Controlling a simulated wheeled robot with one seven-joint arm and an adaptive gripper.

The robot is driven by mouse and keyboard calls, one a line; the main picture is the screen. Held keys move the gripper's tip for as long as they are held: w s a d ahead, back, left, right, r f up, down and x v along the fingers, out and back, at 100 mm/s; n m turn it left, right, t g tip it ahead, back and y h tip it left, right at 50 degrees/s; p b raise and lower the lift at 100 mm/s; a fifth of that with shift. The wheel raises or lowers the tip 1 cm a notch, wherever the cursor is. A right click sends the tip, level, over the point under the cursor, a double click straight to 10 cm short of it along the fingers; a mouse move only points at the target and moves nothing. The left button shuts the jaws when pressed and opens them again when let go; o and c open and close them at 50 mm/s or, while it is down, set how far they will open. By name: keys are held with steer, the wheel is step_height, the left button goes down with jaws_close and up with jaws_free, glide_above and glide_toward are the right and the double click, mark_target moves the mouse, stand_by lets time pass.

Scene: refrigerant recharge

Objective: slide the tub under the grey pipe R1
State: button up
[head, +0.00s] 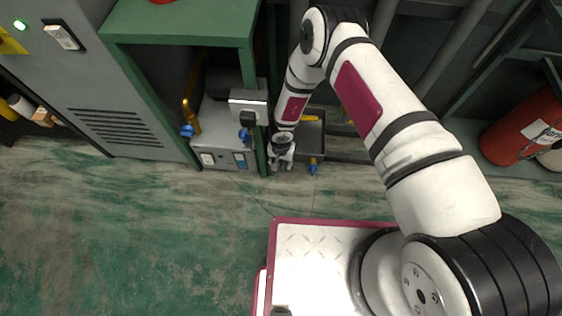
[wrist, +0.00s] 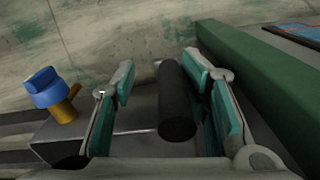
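A dark grey open box (head: 311,131), which looks like the tub, sits on the floor against the back wall, right of the green frame's leg. A valve with a blue knob and brass stem (head: 313,166) is at its front; it also shows in the wrist view (wrist: 50,92). My gripper (head: 281,164) is low at the box's left side. In the wrist view its open fingers (wrist: 163,85) straddle a black cylinder (wrist: 177,105), with a gap on the left and little on the right. Grey pipes (head: 452,52) run behind; I cannot read which is R1.
A green-framed bench (head: 185,25) with a grey unit (head: 215,155) beneath stands just left of my gripper. Its green rail (wrist: 245,80) is close beside the right finger. A red cylinder (head: 522,128) is far right. The green floor (head: 130,230) in front is clear.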

steer(key=shift+w+d, duration=0.15)
steer(key=shift+d, duration=0.05)
step_height(320, 180, up, 7)
steer(key=shift+r, duration=0.2)
stand_by(0.4)
steer(key=shift+c, duration=0.3)
